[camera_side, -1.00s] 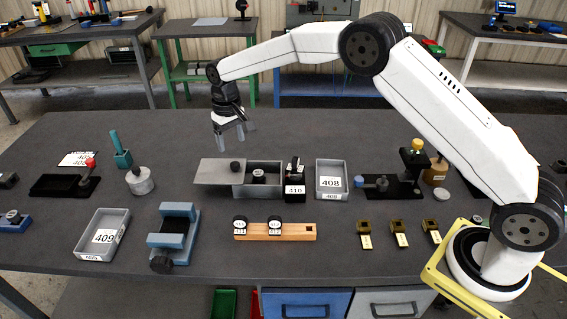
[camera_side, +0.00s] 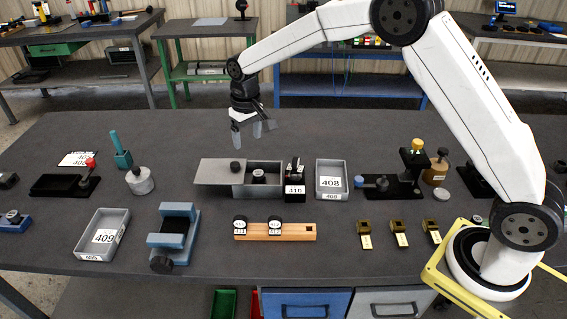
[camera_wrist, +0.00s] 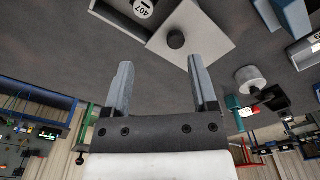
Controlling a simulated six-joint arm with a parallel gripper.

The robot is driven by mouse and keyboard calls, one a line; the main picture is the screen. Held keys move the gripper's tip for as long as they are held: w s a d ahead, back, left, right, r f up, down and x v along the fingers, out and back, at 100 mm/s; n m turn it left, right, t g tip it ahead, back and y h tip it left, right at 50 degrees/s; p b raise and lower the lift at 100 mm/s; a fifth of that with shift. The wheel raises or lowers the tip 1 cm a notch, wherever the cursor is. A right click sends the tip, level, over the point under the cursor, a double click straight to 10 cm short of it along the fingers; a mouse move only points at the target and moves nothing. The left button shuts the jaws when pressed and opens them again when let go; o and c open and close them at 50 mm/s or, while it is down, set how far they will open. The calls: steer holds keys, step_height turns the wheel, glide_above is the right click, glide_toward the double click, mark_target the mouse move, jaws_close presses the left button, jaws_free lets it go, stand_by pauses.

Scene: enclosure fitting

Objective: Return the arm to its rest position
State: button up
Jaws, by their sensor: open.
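My gripper (camera_side: 254,134) is open and empty. It hangs pointing down above the back part of the bench, higher than the grey enclosure. In the wrist view its two grey fingers (camera_wrist: 160,88) stand wide apart with only bare bench between them. The grey enclosure (camera_side: 263,189) lies below and a little nearer the camera. Its lid (camera_side: 217,172) with a black knob is slid to the left, leaving the right part open. A round part marked 407 (camera_wrist: 144,8) sits inside it.
Tray 408 (camera_side: 330,194), black block 410 (camera_side: 294,189) and a black clamp stand (camera_side: 411,160) stand right of the enclosure. A blue vise (camera_side: 174,225), tray 409 (camera_side: 122,222) and wooden rack (camera_side: 300,232) lie in front. The bench behind the enclosure is clear.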

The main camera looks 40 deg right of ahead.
steer(key=s+d+t, duration=0.1)
steer(key=s+d, duration=0.2)
steer(key=s, duration=1)
steer(key=s+d+t, duration=0.1)
steer(key=s+d, duration=0.2)
steer(key=s, duration=1)
steer(key=shift+s+f, duration=0.35)
steer(key=shift+f, duration=0.1)
